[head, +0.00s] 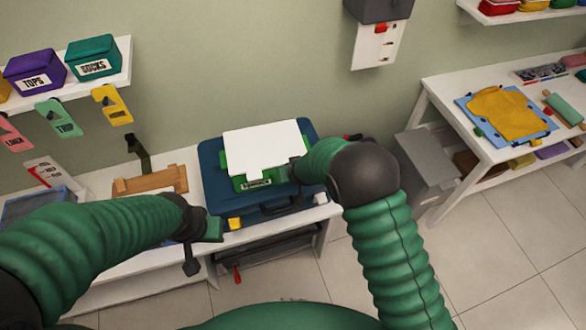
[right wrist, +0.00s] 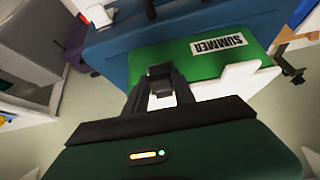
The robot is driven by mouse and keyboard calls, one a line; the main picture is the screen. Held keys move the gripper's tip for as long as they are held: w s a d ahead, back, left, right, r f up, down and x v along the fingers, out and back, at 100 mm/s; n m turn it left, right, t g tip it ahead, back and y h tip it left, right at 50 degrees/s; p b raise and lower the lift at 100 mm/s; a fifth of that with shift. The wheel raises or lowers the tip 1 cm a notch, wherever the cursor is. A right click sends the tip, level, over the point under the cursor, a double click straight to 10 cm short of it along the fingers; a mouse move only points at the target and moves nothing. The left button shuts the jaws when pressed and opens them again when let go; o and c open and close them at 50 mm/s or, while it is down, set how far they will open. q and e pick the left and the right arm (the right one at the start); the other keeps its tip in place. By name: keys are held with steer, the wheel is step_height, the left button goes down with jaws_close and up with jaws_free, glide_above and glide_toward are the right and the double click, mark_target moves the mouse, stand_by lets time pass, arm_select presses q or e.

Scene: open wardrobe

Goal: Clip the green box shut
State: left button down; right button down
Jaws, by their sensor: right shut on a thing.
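The green box (head: 237,183) with a "SUMMER" label sits on a blue case, under a white lid (head: 262,140) with a front tab. In the right wrist view I see the box's green labelled face (right wrist: 190,60) and the white lid (right wrist: 235,82). My right gripper (head: 292,172) is at the box's right side. In the wrist view its fingers (right wrist: 160,75) are shut at the white lid's edge; the exact contact is partly hidden. My left gripper (head: 192,262) hangs apart from the box, in front of the white bench; its finger opening is unclear.
The blue case (head: 215,185) stands on a white bench (head: 150,258), with a small yellow piece (head: 235,224) at its front. A wooden tray (head: 150,183) lies left of it. A grey cabinet (head: 425,165) and a white table (head: 440,90) stand at right.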

steer(key=c, duration=1.3)
jaws_free()
steer(key=shift+c, duration=0.2)
steer(key=o, duration=0.3)
steer(key=shift+w+f, duration=0.1)
steer(key=p+v, duration=0.9)
steer(key=v, duration=0.7)
steer(key=shift+s+r+p, duration=0.25)
steer(key=shift+r+p, duration=0.05)
steer(key=shift+p, duration=0.1)
steer(key=shift+d+f, duration=0.1)
